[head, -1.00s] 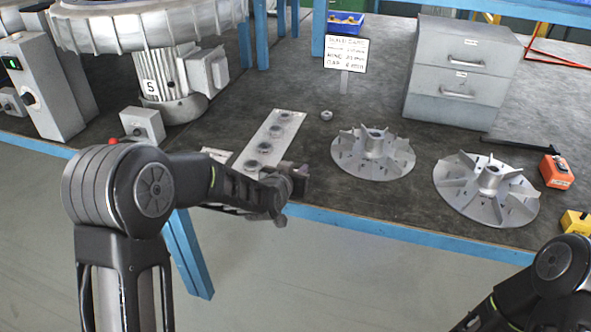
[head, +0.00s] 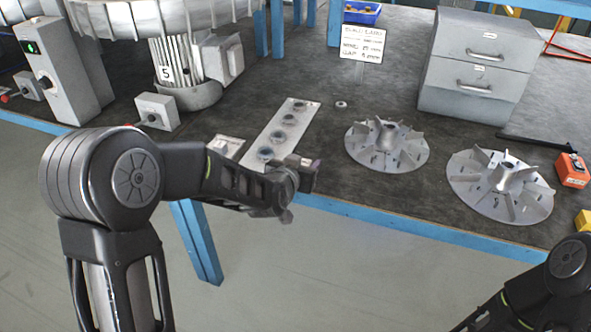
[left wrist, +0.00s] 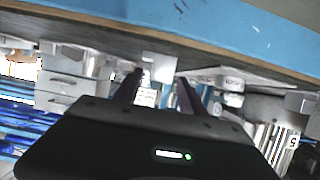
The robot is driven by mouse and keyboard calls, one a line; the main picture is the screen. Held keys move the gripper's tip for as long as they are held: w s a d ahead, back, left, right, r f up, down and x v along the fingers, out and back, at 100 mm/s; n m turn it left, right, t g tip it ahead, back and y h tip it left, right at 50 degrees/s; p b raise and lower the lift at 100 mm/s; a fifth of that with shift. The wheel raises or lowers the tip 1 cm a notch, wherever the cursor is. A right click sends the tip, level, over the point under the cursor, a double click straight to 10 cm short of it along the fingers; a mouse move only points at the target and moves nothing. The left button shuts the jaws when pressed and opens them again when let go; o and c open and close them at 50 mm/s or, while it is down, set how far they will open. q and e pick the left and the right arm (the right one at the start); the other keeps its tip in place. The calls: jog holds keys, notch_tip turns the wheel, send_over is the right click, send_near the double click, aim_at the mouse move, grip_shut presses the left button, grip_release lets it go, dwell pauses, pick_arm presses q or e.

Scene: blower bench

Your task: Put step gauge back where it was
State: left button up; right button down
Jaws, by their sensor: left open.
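My left gripper (head: 308,172) is at the bench's front edge, just right of the near end of a long pale plate (head: 268,135) with several round dark pieces in a row. Its fingers (left wrist: 156,90) are apart in the left wrist view, which looks upside down. A pale block (left wrist: 158,68) shows between and beyond the fingers there; I cannot tell whether it is the step gauge. A smaller pale plate (head: 227,145) lies left of the long plate, partly behind my arm. I cannot pick out the step gauge with certainty. My right gripper is out of view.
Two finned impellers (head: 388,146) (head: 500,184) stand on the dark bench right of my left gripper. Behind are a small ring (head: 341,104), a lettered sign (head: 362,42) and a grey drawer cabinet (head: 478,65). An orange box (head: 572,170) is at right.

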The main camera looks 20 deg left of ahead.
pick_arm(q)
jog(key=v, duration=0.8)
jog(key=shift+p, duration=0.4)
jog(key=shift+f, duration=0.1)
jog(key=s+d+f+g, duration=0.2)
jog(key=s+f, duration=0.2)
jog(key=f, duration=0.4)
jog(key=s+d+f+g+h, duration=0.1)
jog(key=s+f+g, duration=0.25)
jog(key=f, duration=0.55)
jog(key=s+d+f+g, duration=0.2)
jog(key=s+f, duration=0.3)
jog(key=f, duration=0.3)
jog(key=s+d+f+n+g+h, duration=0.1)
jog(key=s+d+f+g, duration=0.1)
jog(key=s+f, duration=0.3)
jog(key=s+d+f+n+g+h, duration=0.1)
jog(key=s+d+f+g, duration=0.2)
jog(key=s, duration=1)
notch_tip(320, 180, down, 3)
jog(key=shift+d+r+n, duration=0.25)
jog(key=shift+d+n, duration=0.05)
jog(key=shift+d, duration=0.25)
